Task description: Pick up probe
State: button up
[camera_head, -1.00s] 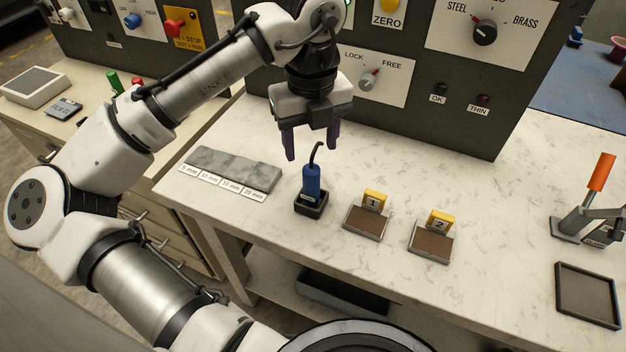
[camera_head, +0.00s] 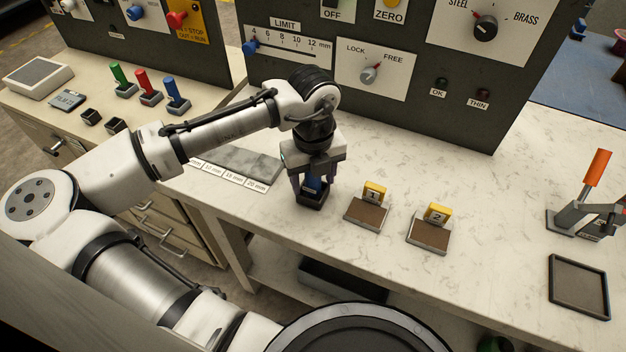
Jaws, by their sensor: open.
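The blue probe (camera_head: 312,186) stands upright in its small black holder (camera_head: 311,200) on the white marbled bench. My gripper (camera_head: 312,190) is lowered over it, pointing down, with one finger at the probe's left and the other at its right. The fingers are open around the probe; I cannot tell whether either touches it. The probe's upper part and its cable are hidden behind the gripper.
Grey step block (camera_head: 248,164) lies left of the holder, partly behind my arm. Brown-topped pads marked 1 (camera_head: 367,213) and 2 (camera_head: 429,235) sit to the right. A black tray (camera_head: 578,287) and an orange-handled clamp (camera_head: 596,175) are farther right. The control panel (camera_head: 420,110) rises behind.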

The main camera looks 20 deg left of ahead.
jog(key=c, duration=1.1)
jog(key=shift+o, duration=0.2)
notch_tip(320, 180, up, 20)
jog(key=b, duration=0.1)
jog(key=shift+b, duration=0.35)
